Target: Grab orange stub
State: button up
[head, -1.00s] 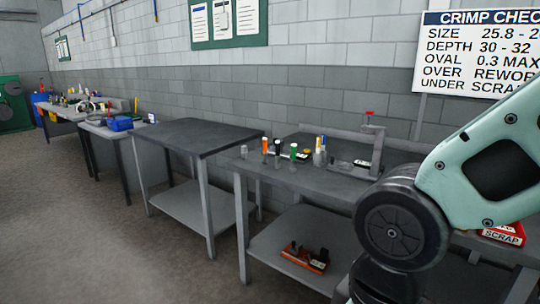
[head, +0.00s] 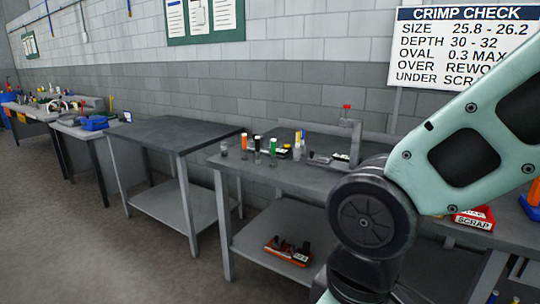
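My arm fills the right side, well apart from these pieces. My gripper is out of view, so its state is hidden.
A bare dark table (head: 170,133) stands to the left. A stand with a red top (head: 347,107) is at the bench's back. A red SCRAP bin (head: 473,218) and an orange-and-blue object (head: 533,195) are at right. An orange-red tool (head: 288,250) lies on the lower shelf. Floor at left is clear.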

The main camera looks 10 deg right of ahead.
aim_at(245, 157)
jog(key=i+l, duration=0.1)
jog(key=i, duration=0.35)
jog(key=i+l+u, duration=0.15)
jog(key=i, duration=0.75)
jog(key=i+l+u, duration=0.1)
jog(key=i, duration=0.35)
jog(key=i+l+u, duration=0.1)
jog(key=i+l, duration=0.2)
jog(key=i, duration=0.15)
